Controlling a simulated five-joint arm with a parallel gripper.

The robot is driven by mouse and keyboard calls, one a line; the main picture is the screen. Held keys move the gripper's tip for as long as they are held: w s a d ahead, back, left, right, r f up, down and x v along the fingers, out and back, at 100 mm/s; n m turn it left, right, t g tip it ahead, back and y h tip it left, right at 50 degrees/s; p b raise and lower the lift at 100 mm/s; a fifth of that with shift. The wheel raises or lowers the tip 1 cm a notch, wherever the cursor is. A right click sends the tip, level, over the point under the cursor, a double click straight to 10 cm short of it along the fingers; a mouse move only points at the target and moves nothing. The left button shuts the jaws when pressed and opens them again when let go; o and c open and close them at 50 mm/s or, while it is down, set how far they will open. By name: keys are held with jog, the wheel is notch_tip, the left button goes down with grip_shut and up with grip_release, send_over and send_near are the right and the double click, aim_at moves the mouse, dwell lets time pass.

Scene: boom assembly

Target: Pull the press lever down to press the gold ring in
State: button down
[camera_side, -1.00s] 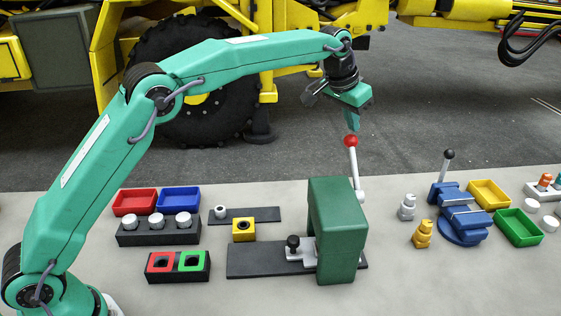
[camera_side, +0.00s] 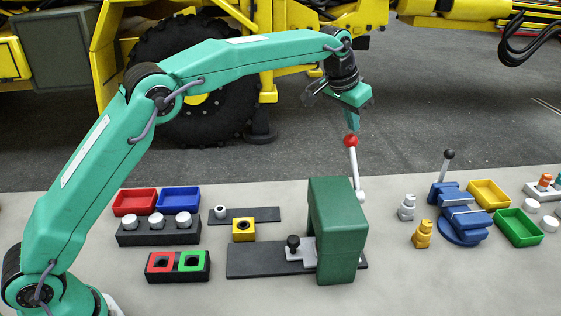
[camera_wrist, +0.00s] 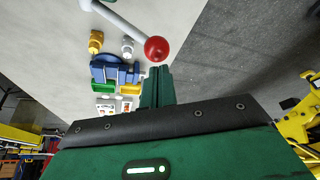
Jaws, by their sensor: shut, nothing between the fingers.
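The press is a green block-shaped frame (camera_side: 337,225) on a black base plate (camera_side: 250,260). Its lever (camera_side: 356,172) stands up on the right side and ends in a red ball (camera_side: 350,140). My gripper (camera_side: 352,126) is shut and empty, with its fingertips pointing down just above the red ball. In the wrist view the red ball (camera_wrist: 157,48) is just beyond the fingertips (camera_wrist: 157,72). I cannot tell if they touch. The gold ring cannot be made out; the press frame hides part of the space under it.
A yellow block with a dark hole (camera_side: 243,230) stands left of the press. Red (camera_side: 134,201) and blue (camera_side: 179,199) trays lie further left. A blue vise (camera_side: 462,218) with a black-knobbed lever stands right.

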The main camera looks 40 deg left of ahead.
aim_at(346, 141)
jog(key=shift+f, duration=0.25)
jog(key=shift+f, duration=0.35)
jog(key=shift+f, duration=0.25)
jog(key=shift+w+a+f, duration=0.3)
jog(key=shift+f, duration=0.65)
jog(key=shift+w+a+f, duration=0.35)
jog(key=shift+f, duration=0.65)
jog(key=shift+w+a+f, duration=0.3)
jog(key=shift+f, duration=0.65)
